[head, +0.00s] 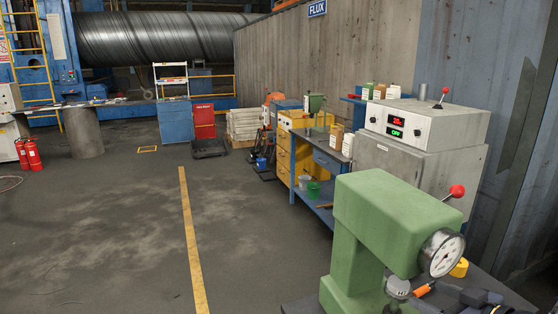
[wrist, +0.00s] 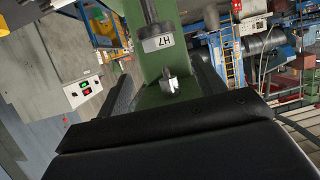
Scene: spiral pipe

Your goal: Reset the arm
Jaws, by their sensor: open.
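My gripper (wrist: 166,78) shows in the wrist view as a black body across the bottom with two dark fingers reaching away from it. The fingers are spread apart and nothing is seen clamped between them. The green press (wrist: 148,50) stands beyond and between them, with a small shiny metal piece (wrist: 169,83) in front of its base. A grey cylinder labelled H7 (wrist: 158,43) shows above that piece, tilted in this view. In the head view the green press (head: 385,215) stands at the front right with a round gauge (head: 441,253). I cannot clearly make out my gripper there.
A grey cabinet with a red and green display (head: 408,135) stands behind the press, beside a blue workbench (head: 325,165). An orange-handled tool (head: 424,289) and a yellow ring (head: 459,268) lie near the press. The floor (head: 110,225) at left is open, with a yellow line.

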